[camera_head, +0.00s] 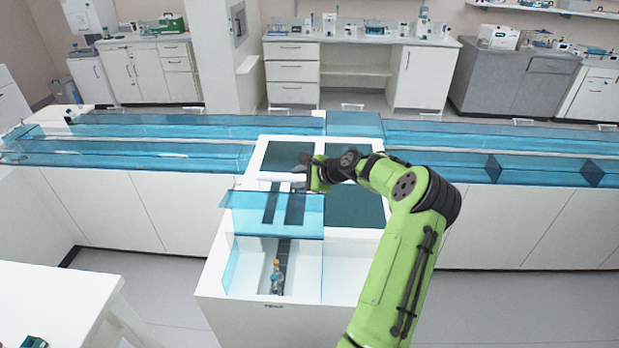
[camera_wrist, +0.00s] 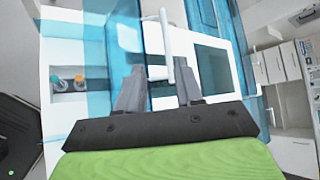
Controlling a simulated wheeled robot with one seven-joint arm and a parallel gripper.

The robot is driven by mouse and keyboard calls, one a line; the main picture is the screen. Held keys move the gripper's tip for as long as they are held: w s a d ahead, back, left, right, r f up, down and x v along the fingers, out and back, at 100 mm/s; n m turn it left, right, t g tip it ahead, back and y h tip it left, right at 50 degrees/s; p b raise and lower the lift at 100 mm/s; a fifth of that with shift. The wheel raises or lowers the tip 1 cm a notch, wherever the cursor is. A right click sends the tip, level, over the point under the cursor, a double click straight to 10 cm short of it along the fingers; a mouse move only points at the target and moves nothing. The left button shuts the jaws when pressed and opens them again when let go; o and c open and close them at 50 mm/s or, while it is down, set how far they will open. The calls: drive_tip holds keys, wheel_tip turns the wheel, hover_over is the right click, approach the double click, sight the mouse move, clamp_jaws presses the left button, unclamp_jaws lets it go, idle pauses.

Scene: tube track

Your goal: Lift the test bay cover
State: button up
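The test bay cover (camera_head: 272,216) is a clear blue panel above the front of the white test bay (camera_head: 307,270). It is raised and tilted, so the bay's front is open beneath it. My gripper (camera_head: 300,177) is at the cover's far edge, partly hidden by my arm in the head view. In the wrist view, the fingers (camera_wrist: 158,68) are spread apart. A white handle bar (camera_wrist: 169,45) shows between them with gaps visible, so I see no grip on it. A tube with an orange cap (camera_head: 277,277) stands in the bay; the cap also shows in the wrist view (camera_wrist: 79,79).
A second tube with a teal cap (camera_wrist: 55,80) is beside the orange one. Blue-covered track (camera_head: 160,126) runs left and right of the bay. A white table (camera_head: 60,290) is at the lower left. Lab counters (camera_head: 350,55) line the back wall.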

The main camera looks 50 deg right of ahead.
drive_tip(key=v, duration=0.5)
drive_tip(key=shift+s+r, duration=0.25)
drive_tip(key=shift+s, duration=0.05)
drive_tip(key=a+r+n+g+b, duration=0.1)
drive_tip(key=a+r+n+g, duration=0.15)
drive_tip(key=a+n, duration=0.7)
drive_tip(key=a+r+n+g, duration=0.2)
drive_tip(key=a+n+g, duration=0.15)
drive_tip(key=a, duration=1.25)
drive_tip(key=s+a+r+n, duration=0.1)
drive_tip(key=s+a+n, duration=0.5)
drive_tip(key=s, duration=0.5)
drive_tip(key=s+a+r+n+h, duration=0.1)
drive_tip(key=s+a+r+n, duration=0.1)
drive_tip(key=s+a+n, duration=0.4)
drive_tip(key=s+a+b, duration=0.1)
drive_tip(key=s, duration=0.4)
drive_tip(key=shift+a, duration=0.25)
